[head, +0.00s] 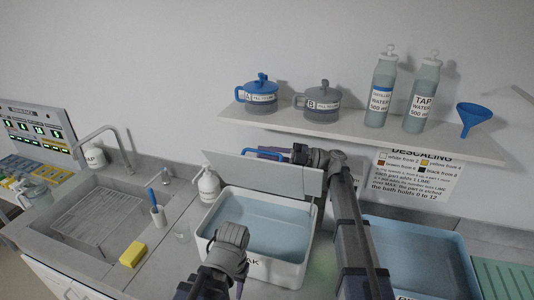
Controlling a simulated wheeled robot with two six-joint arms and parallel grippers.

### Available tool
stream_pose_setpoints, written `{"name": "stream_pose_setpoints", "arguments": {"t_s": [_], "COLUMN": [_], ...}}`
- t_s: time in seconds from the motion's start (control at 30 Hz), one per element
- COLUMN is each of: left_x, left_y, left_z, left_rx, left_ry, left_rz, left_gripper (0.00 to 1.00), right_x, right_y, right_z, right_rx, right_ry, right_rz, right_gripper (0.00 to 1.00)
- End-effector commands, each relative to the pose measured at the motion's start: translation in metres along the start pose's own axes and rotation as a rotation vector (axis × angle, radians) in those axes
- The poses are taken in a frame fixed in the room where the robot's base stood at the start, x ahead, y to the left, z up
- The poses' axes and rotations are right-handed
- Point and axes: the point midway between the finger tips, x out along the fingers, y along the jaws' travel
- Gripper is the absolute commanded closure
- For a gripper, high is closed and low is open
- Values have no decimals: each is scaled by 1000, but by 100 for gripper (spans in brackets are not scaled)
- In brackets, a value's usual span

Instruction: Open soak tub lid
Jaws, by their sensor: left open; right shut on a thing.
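The soak tub (214,252) is a white bin of bluish water on the counter, with part of its label hidden by my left arm. Its pale lid (265,175) is raised, standing nearly upright along the tub's back edge. A blue handle (262,153) shows at the lid's top. My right gripper (293,155) is at that handle and shut on it; the fingertips are partly hidden behind the lid. My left gripper (232,236) is open and empty, over the front left part of the tub.
A shelf (350,137) above holds a blue pot (262,97), a grey pot (319,105), two water bottles and a blue funnel. A blue bath (420,255) lies right of the tub. A sink (100,225), white pump bottle (208,186) and yellow sponge (133,254) are left.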

Motion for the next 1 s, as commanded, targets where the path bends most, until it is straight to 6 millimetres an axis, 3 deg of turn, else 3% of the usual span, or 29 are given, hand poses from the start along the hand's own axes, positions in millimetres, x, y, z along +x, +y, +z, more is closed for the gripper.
{"name": "stream_pose_setpoints", "arguments": {"t_s": [0.27,0.5,0.67,1.0], "left_x": [0,4,8,9], "left_y": [0,0,1,1], "left_z": [0,0,0,0], "left_rx": [0,0,0,0], "left_ry": [0,0,0,0], "left_rz": [0,0,0,0], "left_gripper": [55,55,55,55], "right_x": [-2,-19,-28,-30], "right_y": [4,40,54,58], "right_z": [5,48,68,71], "right_rx": [16,208,312,345], "right_ry": [-2,-2,-2,-2], "right_rz": [7,88,130,144], "right_gripper": [100,100,100,100]}}
